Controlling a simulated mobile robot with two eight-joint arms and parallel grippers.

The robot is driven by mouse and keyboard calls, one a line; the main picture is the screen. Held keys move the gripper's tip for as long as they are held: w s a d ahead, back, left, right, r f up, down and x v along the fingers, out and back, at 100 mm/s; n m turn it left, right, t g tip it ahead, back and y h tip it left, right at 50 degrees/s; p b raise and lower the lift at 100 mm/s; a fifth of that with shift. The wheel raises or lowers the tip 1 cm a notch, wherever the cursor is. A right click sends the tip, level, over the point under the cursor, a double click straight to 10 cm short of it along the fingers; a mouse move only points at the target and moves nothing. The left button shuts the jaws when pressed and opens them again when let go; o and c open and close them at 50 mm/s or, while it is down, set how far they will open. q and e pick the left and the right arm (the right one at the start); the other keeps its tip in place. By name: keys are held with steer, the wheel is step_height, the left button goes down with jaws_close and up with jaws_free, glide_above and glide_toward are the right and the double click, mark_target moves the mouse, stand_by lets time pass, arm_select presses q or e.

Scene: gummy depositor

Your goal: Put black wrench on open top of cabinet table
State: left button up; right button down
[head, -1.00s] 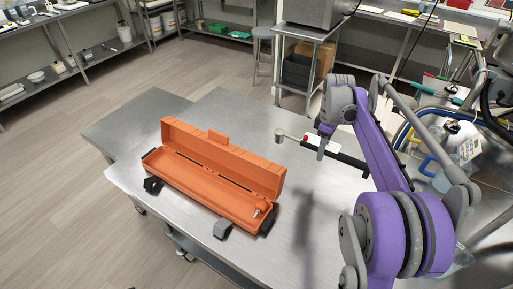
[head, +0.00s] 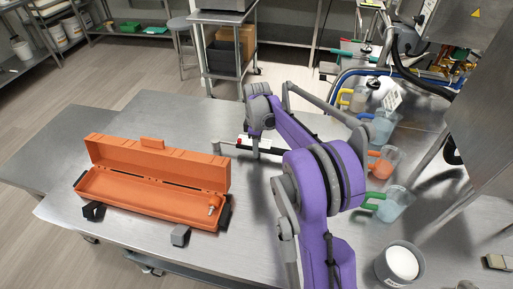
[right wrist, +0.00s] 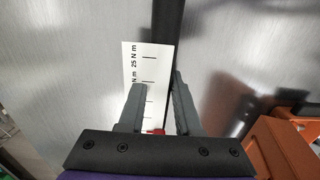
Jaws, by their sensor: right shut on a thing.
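The black wrench (head: 270,150) lies on the steel tabletop, with a silver head, a white scale plate and a red mark at its left part. My right gripper (head: 254,150) reaches down over it from the right and is shut on it near the scale plate. In the right wrist view the wrench's dark bar (right wrist: 171,20) runs up from between the fingers of the right gripper (right wrist: 155,100), beside the white plate with "25 N m" print. The steel table (head: 120,245) has a broad bare top. My left gripper is not in view.
An open orange case (head: 140,205) with black latches lies left of the wrench. Several jugs with coloured handles (head: 385,205) and a white-filled container (head: 398,263) stand at the right. A steel machine (head: 480,140) rises at the right edge. A small steel cart (head: 225,50) stands behind.

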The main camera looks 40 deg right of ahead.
steer(key=shift+f, duration=0.2)
steer(key=c, duration=0.6)
jaws_free()
steer(key=shift+r, duration=0.1)
step_height(320, 180, up, 12)
steer(key=s+a+m+t, duration=0.1)
steer(key=s+a+m, duration=0.15)
steer(key=a, duration=0.45)
steer(key=s+a+f+m+t, duration=0.1)
steer(key=s+a+f, duration=0.2)
steer(key=s+a, duration=0.2)
steer(key=s+a+f+m+t, duration=0.2)
steer(key=s+a, duration=0.3)
steer(key=s, duration=0.3)
steer(key=s+a+f+m+t, duration=0.1)
steer(key=s+a+f+m, duration=0.1)
steer(key=s+a+f, duration=0.2)
steer(key=shift+s+a+f+t+p, duration=0.1)
steer(key=shift+s+a+t+p, duration=0.1)
steer(key=shift+s+a, duration=0.35)
steer(key=shift+s+a+f+t+p, duration=0.1)
steer(key=shift+s+a+p, duration=0.1)
steer(key=shift+s, duration=0.6)
steer(key=shift+a+f, duration=0.1)
steer(key=shift+f, duration=0.05)
